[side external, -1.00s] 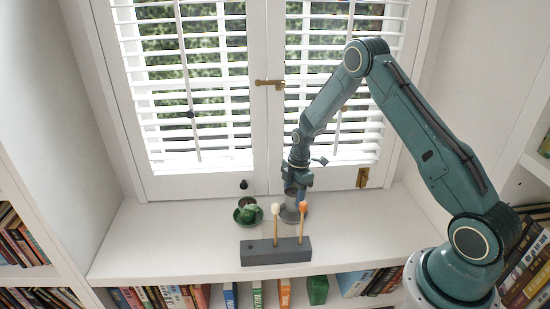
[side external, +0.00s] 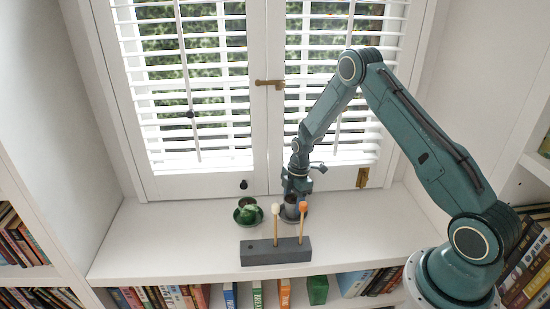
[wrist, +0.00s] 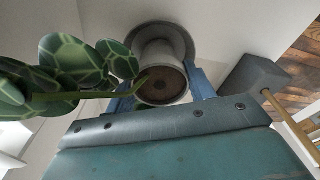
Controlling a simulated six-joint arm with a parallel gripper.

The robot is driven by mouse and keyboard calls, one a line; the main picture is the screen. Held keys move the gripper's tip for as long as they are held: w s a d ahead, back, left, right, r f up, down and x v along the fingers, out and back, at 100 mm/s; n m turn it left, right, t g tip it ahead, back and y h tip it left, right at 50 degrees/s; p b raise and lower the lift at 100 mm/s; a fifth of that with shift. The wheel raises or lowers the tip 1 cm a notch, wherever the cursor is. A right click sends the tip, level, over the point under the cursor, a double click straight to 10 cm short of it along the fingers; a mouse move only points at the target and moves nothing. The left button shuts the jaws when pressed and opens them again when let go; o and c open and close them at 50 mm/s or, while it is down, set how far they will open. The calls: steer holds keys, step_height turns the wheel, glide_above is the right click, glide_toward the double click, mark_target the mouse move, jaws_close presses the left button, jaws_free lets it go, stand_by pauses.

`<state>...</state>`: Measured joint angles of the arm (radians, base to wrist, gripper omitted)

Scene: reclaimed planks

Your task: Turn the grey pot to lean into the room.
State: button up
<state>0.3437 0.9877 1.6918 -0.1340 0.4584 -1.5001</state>
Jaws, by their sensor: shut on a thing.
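The grey pot (side external: 292,209) is in or just over its grey saucer (side external: 283,218) on the white sill, right of the green pot. My gripper (side external: 294,196) points down and is shut on the grey pot. In the wrist view, the blue fingers sit on either side of the grey pot (wrist: 168,53), with the saucer (wrist: 186,33) behind it. A green stem with large patterned leaves (wrist: 72,62) runs from the pot to the left of that view, away from the block's side. The plant is largely hidden in the side view.
A green pot (side external: 247,212) on a dark green saucer stands close on the left. A grey block (side external: 272,252) with two upright sticks stands in front, and shows at the right of the wrist view (wrist: 252,78). Shuttered windows rise behind. The sill is clear at far left and right.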

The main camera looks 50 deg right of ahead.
steer(key=o, duration=1.3)
steer(key=shift+c, duration=0.2)
step_height(320, 180, up, 14)
steer(key=d, duration=0.1)
steer(key=shift+s+d, duration=0.25)
steer(key=shift+d, duration=0.05)
steer(key=shift+f, duration=0.1)
